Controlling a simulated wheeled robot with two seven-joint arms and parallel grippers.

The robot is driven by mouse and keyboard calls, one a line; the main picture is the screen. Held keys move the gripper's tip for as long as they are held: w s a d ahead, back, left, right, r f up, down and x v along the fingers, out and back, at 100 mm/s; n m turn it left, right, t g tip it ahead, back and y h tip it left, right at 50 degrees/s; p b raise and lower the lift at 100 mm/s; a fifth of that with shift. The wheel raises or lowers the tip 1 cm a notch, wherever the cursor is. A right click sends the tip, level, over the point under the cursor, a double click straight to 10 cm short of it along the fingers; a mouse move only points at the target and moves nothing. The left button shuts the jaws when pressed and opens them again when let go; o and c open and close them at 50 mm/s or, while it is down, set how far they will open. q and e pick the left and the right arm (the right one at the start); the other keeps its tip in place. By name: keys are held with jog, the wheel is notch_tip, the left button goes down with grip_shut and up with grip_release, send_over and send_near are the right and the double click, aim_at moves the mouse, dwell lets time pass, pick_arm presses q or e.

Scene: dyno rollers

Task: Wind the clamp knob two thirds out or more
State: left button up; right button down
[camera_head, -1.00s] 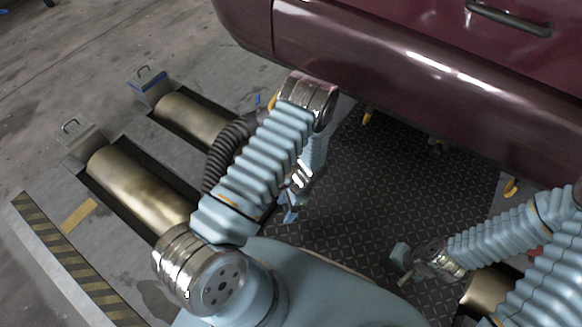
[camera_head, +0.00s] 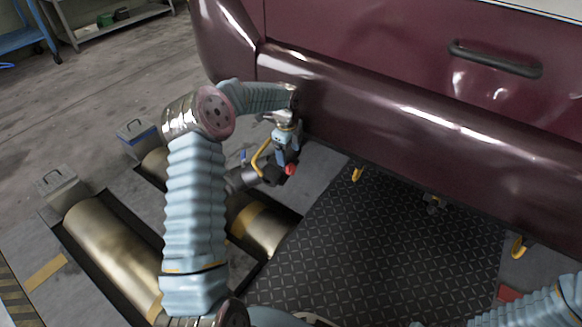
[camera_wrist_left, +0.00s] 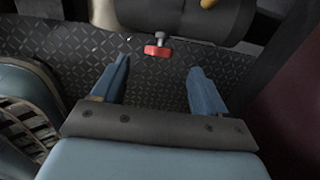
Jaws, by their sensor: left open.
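The red clamp knob (camera_head: 291,169) sits on a short stem on a dark cylindrical body (camera_head: 246,179) beside the rollers. In the left wrist view the knob (camera_wrist_left: 157,51) shows as a red bar under a grey stem, ahead of and roughly centred between my fingertips. My left gripper (camera_head: 286,156) points down at the knob from the car side. Its two blue fingers (camera_wrist_left: 159,68) are wide apart with nothing between them. I cannot tell the exact gap to the knob. My right gripper is out of view; only part of that arm shows at bottom right.
The maroon car's sill (camera_head: 400,120) runs close behind my left gripper. Brass rollers (camera_head: 115,250) lie in the floor at left. A yellow handle (camera_head: 260,157) rises by the dark body. Dark tread plate (camera_head: 380,250) lies open to the right, with yellow hooks (camera_head: 357,172) along the sill.

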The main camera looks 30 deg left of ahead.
aim_at(289, 165)
pick_arm(q)
jog(key=f, duration=0.5)
jog(key=f+b, duration=0.1)
jog(key=f, duration=0.1)
jog(key=shift+w+f, duration=0.25)
jog(key=shift+f, duration=0.05)
jog(key=c, duration=1)
jog(key=shift+c, duration=0.2)
